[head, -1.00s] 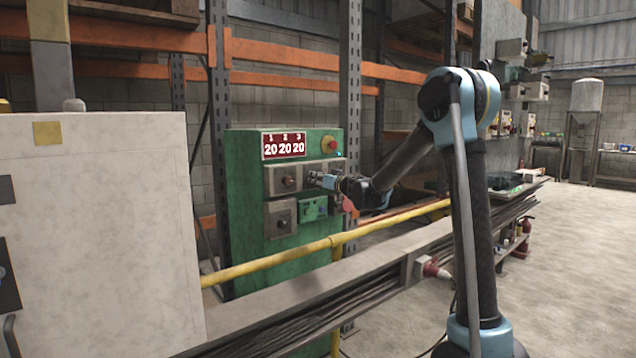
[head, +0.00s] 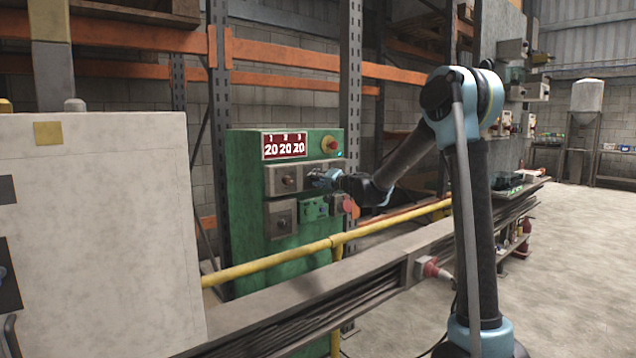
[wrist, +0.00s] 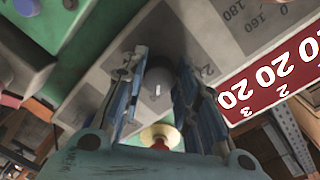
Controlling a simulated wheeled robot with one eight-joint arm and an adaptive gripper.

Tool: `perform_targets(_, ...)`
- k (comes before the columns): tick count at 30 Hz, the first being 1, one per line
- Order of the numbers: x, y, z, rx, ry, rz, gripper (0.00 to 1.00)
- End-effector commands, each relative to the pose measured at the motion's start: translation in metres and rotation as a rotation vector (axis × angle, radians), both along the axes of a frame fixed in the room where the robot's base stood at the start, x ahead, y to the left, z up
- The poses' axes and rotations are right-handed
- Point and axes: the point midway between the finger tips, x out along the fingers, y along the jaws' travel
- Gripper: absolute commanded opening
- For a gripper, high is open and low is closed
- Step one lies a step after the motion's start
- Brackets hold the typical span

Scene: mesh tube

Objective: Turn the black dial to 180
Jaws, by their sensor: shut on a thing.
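In the wrist view, a dark grey-black dial (wrist: 158,83) with a white mark sits on a grey plate between my two fingers. My gripper (wrist: 160,78) is shut on it, a finger on each side. In the head view, my gripper (head: 314,176) is at the right side of the grey plate on the green cabinet, and its own body hides that dial. Another dark dial (head: 288,180) is to its left. A red display (head: 285,146) reads 20 under each of 1, 2 and 3. Scale numbers such as 180 and 160 show around a neighbouring dial position.
A red button (head: 330,142) on a yellow base is above my gripper. A grey box (head: 282,218) and a green box (head: 314,209) are below. A yellow rail (head: 300,251) and a long trough (head: 330,298) run in front of the cabinet.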

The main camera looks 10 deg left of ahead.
Motion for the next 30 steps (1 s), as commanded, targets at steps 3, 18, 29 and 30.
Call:
perform_targets(3, 0.0025, -0.0033, -0.0003, 0.069, 0.081, -0.007, 0.04)
perform_targets(18, 0.0017, -0.0037, -0.0003, 0.361, 0.422, -0.005, 0.04)
perform_targets(29, 0.0011, -0.0033, -0.0003, 0.489, 0.574, -0.004, 0.04)
perform_targets(30, 0.0010, -0.0033, -0.0004, 0.496, 0.582, -0.003, 0.04)
